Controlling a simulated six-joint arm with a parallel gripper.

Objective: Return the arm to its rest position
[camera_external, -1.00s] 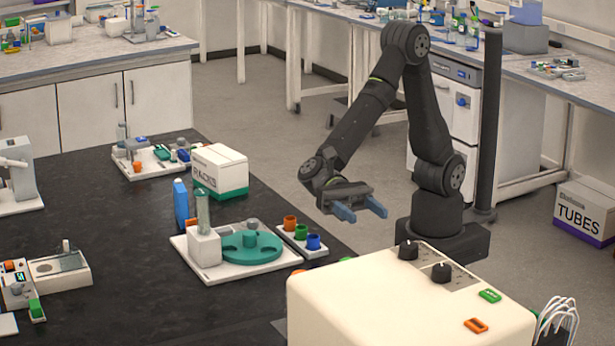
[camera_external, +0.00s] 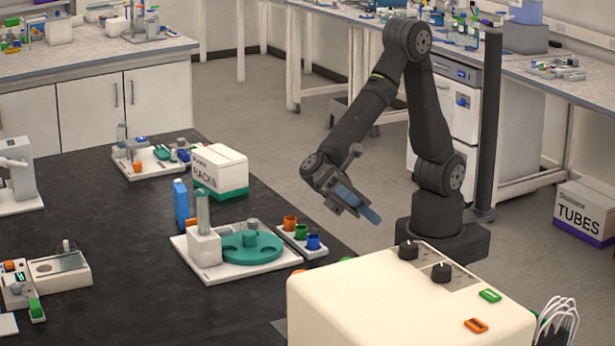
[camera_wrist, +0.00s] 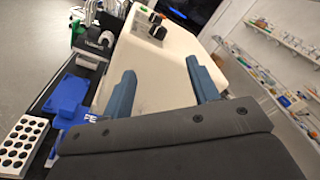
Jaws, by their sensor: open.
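My gripper (camera_external: 361,204) is in the air above the right part of the dark bench, in front of my arm's base. Its blue fingers point down and to the right in the external view. In the wrist view my gripper (camera_wrist: 160,88) shows two blue fingers spread wide apart with nothing between them. The cream-coloured machine (camera_wrist: 165,65) lies beyond the fingers there. My gripper is open and empty, apart from the bench and the machine.
The cream machine (camera_external: 400,300) with black knobs stands at the front right. A white stand with a green round plate (camera_external: 249,247), a small block of coloured cups (camera_external: 302,240) and a RACKS box (camera_external: 220,171) stand left of my gripper. Bare bench (camera_external: 130,230) lies farther left.

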